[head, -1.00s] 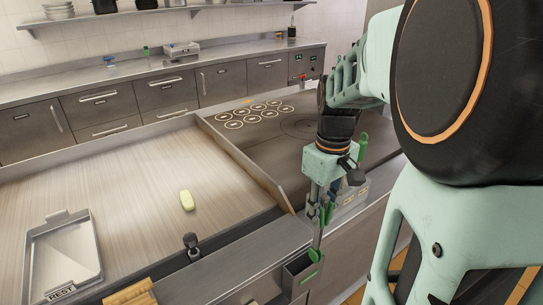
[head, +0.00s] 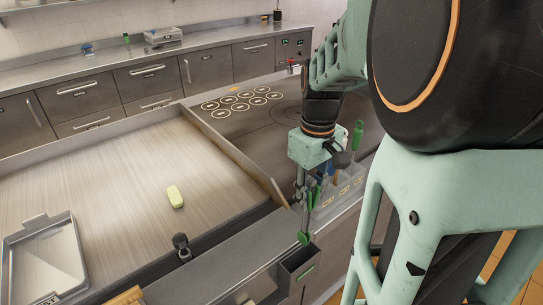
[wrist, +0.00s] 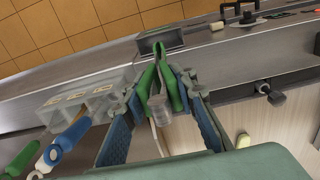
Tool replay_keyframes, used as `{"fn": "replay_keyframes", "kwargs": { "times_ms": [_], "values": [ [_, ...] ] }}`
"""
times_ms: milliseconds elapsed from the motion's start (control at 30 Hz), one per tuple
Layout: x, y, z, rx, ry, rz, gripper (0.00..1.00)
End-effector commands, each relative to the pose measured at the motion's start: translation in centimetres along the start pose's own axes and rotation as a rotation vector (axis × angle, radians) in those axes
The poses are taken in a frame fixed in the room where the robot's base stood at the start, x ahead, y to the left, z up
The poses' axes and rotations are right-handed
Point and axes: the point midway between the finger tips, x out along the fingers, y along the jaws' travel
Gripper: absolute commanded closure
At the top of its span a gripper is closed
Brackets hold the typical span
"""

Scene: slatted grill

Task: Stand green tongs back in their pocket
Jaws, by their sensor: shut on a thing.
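The green tongs (head: 304,238) hang from my gripper (head: 308,190), their green lower end above the back edge of a dark steel pocket. This pocket (head: 291,276) has a green label and sits at the front ledge. In the wrist view, my gripper's blue-padded fingers (wrist: 160,92) are shut on the tongs (wrist: 163,70). The green ends point towards the pocket (wrist: 150,46) in that view. The tongs look apart from the pocket, but the exact gap is hard to tell. The inside of the pocket is mostly hidden.
A row of labelled pockets (wrist: 85,102) stands beside my gripper, with blue-handled (wrist: 65,140) and green-handled (wrist: 20,160) utensils. A pale green block (head: 175,197) lies on the griddle (head: 110,190). A dark knob (head: 181,242) rises near the ledge. A steel tray (head: 45,260) is at left.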

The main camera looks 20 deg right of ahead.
Motion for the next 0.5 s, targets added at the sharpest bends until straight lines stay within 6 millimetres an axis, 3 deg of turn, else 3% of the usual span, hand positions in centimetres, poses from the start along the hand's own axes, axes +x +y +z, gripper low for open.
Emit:
{"fn": "replay_keyframes", "kwargs": {
  "times_ms": [500],
  "values": [
    [5.1, 0.0, 0.1, 0.001, 0.000, 0.000, 1.00]
  ]
}}
